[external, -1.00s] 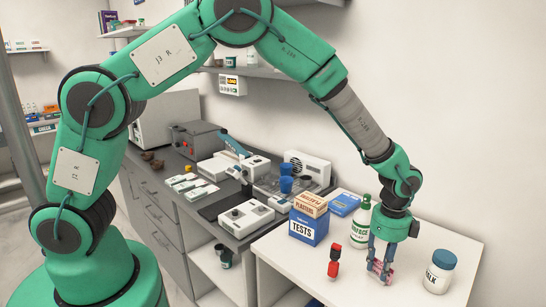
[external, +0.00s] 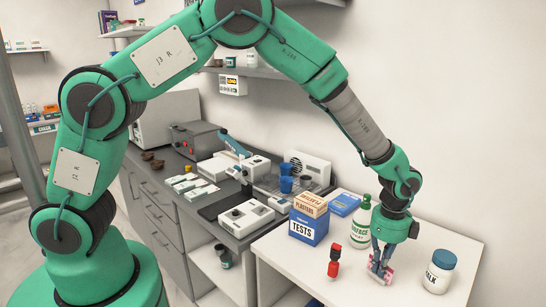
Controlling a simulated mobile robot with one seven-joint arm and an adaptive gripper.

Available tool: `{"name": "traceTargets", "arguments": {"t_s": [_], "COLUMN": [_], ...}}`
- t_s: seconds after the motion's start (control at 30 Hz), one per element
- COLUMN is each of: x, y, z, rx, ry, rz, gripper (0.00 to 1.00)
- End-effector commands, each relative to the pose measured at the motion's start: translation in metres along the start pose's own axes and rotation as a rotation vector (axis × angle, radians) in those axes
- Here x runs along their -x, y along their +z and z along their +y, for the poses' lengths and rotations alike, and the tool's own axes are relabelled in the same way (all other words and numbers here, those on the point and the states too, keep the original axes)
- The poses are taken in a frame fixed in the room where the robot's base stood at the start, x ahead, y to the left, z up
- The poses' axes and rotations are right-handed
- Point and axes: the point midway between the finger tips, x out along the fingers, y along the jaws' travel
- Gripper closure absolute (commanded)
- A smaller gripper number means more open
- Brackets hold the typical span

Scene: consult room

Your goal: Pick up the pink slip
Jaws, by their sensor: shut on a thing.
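My gripper (external: 381,268) is at the white table top, pointing down, with its fingers close together. It is shut on a small pink thing (external: 388,276), which looks like the pink slip. The slip shows on both sides of the fingertips, low at the table surface. The fingers hide part of it, and I cannot tell whether it still touches the table.
A red and black bottle (external: 335,262) stands left of my gripper. A white jar with a blue lid (external: 439,272) stands to its right. Behind are a green-capped bottle (external: 361,226), a blue TESTS box (external: 307,228) with a plasters box (external: 310,205) on top. The white table (external: 300,270) is bare at front left.

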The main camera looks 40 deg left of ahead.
Motion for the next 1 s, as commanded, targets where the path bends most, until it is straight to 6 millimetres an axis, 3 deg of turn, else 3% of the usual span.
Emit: {"name": "traceTargets", "arguments": {"t_s": [0.27, 0.47, 1.0], "x": [0.002, 0.015, 0.092], "y": [0.0, -0.001, 0.0], "z": [0.0, -0.001, -0.001], "rx": [0.0, 0.0, 0.0], "ry": [0.0, -0.003, -0.002], "rz": [0.0, 0.001, 0.001], "gripper": [1.0, 1.0, 1.0]}}
